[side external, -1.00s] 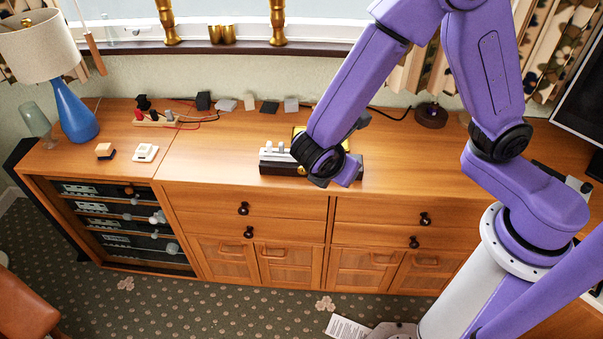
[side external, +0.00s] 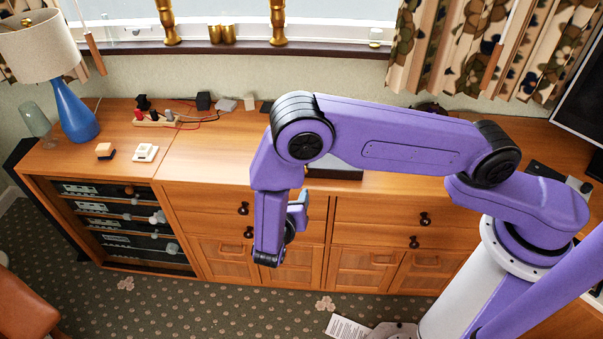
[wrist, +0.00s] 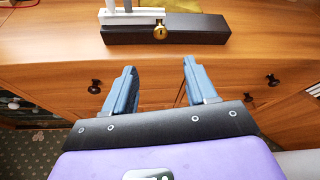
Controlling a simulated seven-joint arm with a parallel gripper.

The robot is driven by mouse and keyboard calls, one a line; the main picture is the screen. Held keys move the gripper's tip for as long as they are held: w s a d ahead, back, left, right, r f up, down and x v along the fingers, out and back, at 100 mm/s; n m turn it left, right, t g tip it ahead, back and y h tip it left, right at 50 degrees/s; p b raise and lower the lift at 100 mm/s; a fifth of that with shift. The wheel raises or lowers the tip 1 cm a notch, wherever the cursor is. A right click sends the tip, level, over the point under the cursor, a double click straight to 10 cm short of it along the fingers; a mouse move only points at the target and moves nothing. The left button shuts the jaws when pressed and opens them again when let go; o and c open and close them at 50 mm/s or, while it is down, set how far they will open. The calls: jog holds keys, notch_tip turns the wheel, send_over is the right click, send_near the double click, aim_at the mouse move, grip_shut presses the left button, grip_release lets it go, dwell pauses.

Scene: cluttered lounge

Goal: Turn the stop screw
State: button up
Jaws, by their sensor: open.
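The stop screw seems to be the round brass piece (wrist: 160,32) in the front of a low black block (wrist: 200,29) in the wrist view. A pale bar (wrist: 133,17) with upright pegs sits at that block's left end. In the side view my arm hides most of the device; part of the black block (side external: 335,174) shows beneath it. My gripper (wrist: 159,66) is open and empty, its two blue fingers apart, pointing toward the block with the brass piece between them but beyond their tips. In the side view my gripper (side external: 299,208) is in front of the drawers.
The block stands on a wooden sideboard (side external: 215,165) near its front edge, above drawers with dark knobs (side external: 243,208). A blue lamp (side external: 75,110), a small cream block (side external: 145,152) and wired parts (side external: 170,116) are to the left.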

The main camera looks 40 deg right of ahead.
jog(key=x, duration=1.5)
grip_shut()
jog(key=shift+a+n+g+h, duration=0.1)
jog(key=shift+n+g+h, duration=0.45)
jog(key=shift+n, duration=0.55)
